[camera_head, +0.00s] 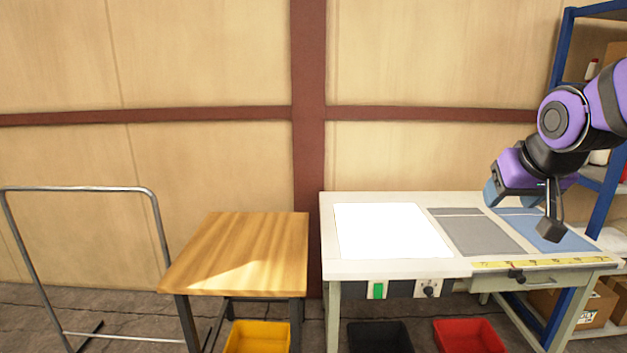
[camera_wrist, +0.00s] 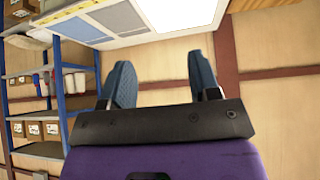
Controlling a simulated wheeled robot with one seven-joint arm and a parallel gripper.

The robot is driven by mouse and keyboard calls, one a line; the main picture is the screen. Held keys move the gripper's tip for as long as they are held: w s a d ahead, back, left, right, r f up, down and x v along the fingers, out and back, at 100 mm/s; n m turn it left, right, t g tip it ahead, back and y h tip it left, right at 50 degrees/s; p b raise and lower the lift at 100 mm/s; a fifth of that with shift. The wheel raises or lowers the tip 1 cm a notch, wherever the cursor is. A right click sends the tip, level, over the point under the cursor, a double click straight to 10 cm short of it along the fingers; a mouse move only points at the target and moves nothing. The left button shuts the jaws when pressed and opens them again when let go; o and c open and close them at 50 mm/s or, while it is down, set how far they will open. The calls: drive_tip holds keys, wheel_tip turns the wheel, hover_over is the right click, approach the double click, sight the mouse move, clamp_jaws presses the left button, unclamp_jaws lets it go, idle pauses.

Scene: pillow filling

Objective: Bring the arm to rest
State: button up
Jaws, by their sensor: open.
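My gripper (camera_wrist: 162,85) shows in the wrist view with its two blue-grey fingers spread wide apart and nothing between them. In the head view my purple and black arm reaches in from the right edge. There my gripper (camera_head: 513,194) hangs above the right part of the workbench, over the blue mat; its fingers are partly hidden by its own body. The workbench (camera_head: 383,268) carries a bright white panel (camera_head: 385,231), a grey mat (camera_head: 474,233) and a blue mat (camera_head: 577,240).
A wooden table (camera_head: 245,250) stands left of the workbench, with a metal rail frame (camera_head: 80,189) further left. Yellow (camera_head: 258,338), black (camera_head: 380,338) and red (camera_head: 468,337) bins sit on the floor. A blue-post shelf (camera_head: 566,50) with boxes stands close at right.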

drive_tip(key=s+a+n+g+y, duration=0.1)
drive_tip(key=s+a+g, duration=0.1)
drive_tip(key=s, duration=1.5)
drive_tip(key=shift+s+r, duration=0.25)
